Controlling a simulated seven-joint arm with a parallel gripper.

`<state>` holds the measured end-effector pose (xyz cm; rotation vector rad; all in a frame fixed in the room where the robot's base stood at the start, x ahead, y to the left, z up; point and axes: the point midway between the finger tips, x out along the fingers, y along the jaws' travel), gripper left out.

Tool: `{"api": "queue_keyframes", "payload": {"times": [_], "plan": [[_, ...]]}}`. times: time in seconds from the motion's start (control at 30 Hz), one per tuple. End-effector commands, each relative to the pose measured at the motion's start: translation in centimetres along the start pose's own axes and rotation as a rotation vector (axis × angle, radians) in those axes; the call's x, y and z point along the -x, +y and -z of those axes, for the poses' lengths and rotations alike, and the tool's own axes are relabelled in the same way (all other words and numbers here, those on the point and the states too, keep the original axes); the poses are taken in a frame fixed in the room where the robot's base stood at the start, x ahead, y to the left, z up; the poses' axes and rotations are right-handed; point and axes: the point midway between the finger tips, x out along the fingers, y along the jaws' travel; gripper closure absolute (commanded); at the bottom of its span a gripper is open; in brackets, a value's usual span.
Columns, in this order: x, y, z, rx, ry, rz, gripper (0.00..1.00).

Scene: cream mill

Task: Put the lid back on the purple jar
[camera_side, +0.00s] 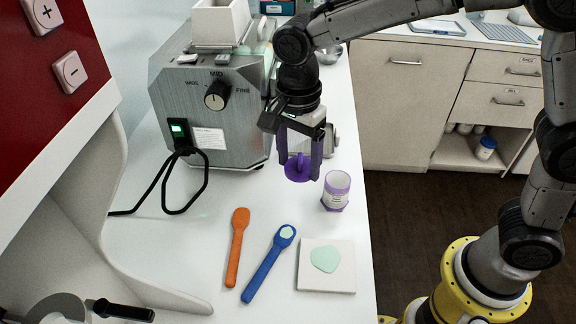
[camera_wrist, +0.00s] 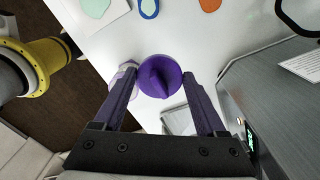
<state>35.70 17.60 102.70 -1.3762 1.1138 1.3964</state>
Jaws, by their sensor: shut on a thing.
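The purple jar (camera_side: 336,190) stands upright and open on the white bench, with purple at its rim and base and a pale label. It shows partly behind a finger in the wrist view (camera_wrist: 124,76). The round purple lid (camera_side: 298,171) with a raised handle is between the fingers of my gripper (camera_side: 300,165), above the bench and to the left of the jar, apart from it. In the wrist view the lid (camera_wrist: 160,76) sits between the two purple fingertips (camera_wrist: 160,73), shut on it.
A grey mill (camera_side: 210,110) with a dial and black cable stands behind left. An orange spatula (camera_side: 237,245), a blue spatula (camera_side: 268,265) and a white tile (camera_side: 327,282) with pale green cream lie in front. The bench's right edge is close to the jar.

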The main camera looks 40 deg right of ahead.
Motion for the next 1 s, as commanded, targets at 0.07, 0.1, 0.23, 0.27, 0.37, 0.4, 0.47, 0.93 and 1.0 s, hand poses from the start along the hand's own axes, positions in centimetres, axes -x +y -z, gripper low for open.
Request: {"api": "queue_keyframes", "payload": {"times": [0.07, 0.1, 0.23, 0.27, 0.37, 0.4, 0.47, 0.93, 1.0], "plan": [[0.6, 1.9, 1.3, 0.003, 0.000, -0.002, 0.78], [0.8, 2.8, 1.9, 0.001, 0.000, -0.003, 0.78], [1.5, 5.2, 3.6, -0.012, -0.002, 0.005, 0.78], [1.7, 5.6, 3.9, -0.018, -0.003, 0.008, 0.78], [2.1, 6.0, 4.5, -0.034, -0.005, 0.021, 0.78], [2.2, 6.1, 4.6, -0.037, -0.006, 0.024, 0.78], [2.0, 6.1, 4.7, -0.040, -0.006, 0.026, 0.78], [-1.4, 6.0, 4.7, -0.040, -0.006, 0.026, 0.78], [-1.7, 6.0, 4.7, -0.040, -0.006, 0.026, 0.78]]}}
